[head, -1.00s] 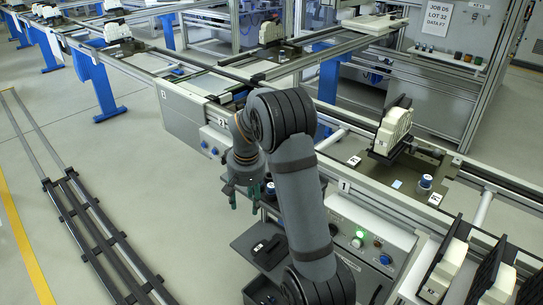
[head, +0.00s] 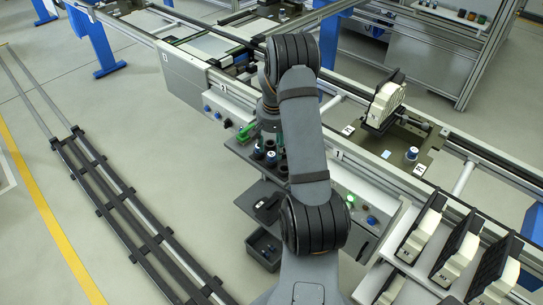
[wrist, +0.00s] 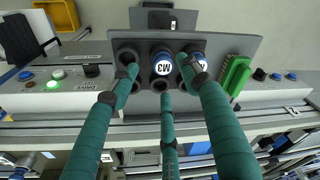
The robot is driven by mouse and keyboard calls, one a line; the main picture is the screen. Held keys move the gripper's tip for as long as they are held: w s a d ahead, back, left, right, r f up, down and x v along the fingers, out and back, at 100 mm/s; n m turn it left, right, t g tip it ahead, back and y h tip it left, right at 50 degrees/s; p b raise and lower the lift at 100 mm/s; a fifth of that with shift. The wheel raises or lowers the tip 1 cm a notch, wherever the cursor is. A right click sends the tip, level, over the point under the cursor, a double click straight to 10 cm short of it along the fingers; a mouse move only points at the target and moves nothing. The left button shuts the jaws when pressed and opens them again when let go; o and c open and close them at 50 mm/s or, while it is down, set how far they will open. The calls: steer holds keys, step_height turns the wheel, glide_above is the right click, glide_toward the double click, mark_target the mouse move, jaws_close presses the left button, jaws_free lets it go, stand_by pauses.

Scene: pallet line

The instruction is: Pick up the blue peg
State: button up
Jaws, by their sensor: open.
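A dark peg with a blue ring and an M3 label (wrist: 163,66) stands in the middle of a grey rack (wrist: 226,44).
A control panel with a lit green button (head: 350,198) is nearby. A pallet (head: 437,148) carries a pale part (head: 385,102) and a blue-topped cylinder (head: 412,154).

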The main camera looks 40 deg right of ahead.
mark_target(271, 154)
steer(key=f, duration=0.2)
steer(key=w+f+p, duration=0.1)
steer(key=f, duration=0.1)
steer(key=shift+d, duration=0.15)
steer(key=shift+c, duration=0.8)
jaws_close()
